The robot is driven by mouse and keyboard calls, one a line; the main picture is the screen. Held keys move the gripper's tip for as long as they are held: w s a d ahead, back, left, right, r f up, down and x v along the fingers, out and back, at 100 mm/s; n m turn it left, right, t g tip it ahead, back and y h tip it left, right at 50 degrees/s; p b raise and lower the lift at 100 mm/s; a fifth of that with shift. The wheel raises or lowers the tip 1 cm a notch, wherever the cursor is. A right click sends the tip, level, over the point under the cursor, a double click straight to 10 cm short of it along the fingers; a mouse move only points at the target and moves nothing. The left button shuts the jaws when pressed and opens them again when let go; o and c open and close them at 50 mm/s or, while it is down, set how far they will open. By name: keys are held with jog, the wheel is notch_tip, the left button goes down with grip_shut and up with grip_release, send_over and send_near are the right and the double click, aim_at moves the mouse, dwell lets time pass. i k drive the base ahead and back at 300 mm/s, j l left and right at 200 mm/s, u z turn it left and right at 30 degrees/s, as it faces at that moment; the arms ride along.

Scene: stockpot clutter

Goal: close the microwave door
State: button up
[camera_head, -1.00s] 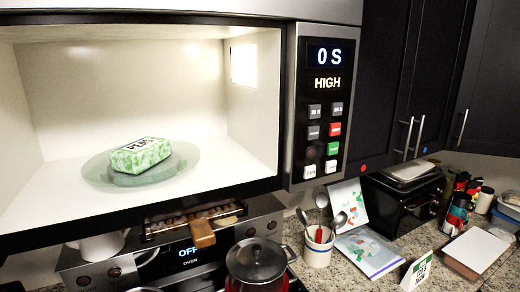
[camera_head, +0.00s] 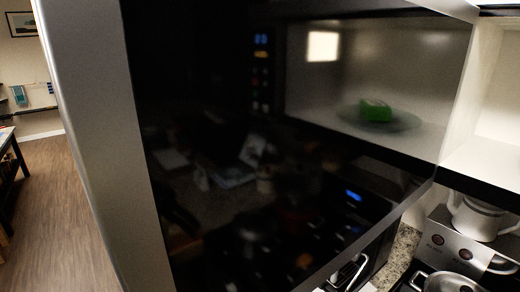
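The microwave door (camera_head: 200,130) stands open and fills most of the view, close to the camera. It is a dark glossy panel with a grey metal edge at its left. Its surface mirrors the lit cavity with a green package on a glass plate, and the blue displays. The microwave cavity (camera_head: 492,135) shows only as a pale strip at the far right, beside the door's hinge side. The package itself and the control panel are outside the view. My gripper is not in view.
Below the microwave at the lower right are the stove panel (camera_head: 452,248), a white jug (camera_head: 480,217) and a metal pot (camera_head: 450,283). A wooden floor (camera_head: 48,200) lies open at the left, with a dark table (camera_head: 12,165) at the edge.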

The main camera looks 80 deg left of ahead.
aim_at(216, 145)
jog(key=k+j+u, duration=0.25)
jog(key=k+j, duration=0.15)
jog(key=k, duration=0.15)
jog(key=k+j+u, duration=0.3)
jog(key=k+j, duration=0.15)
jog(key=k+j+u, duration=0.1)
jog(key=j+u, duration=0.15)
jog(key=j, duration=1.45)
jog(key=i+z, duration=0.05)
jog(key=i, duration=0.05)
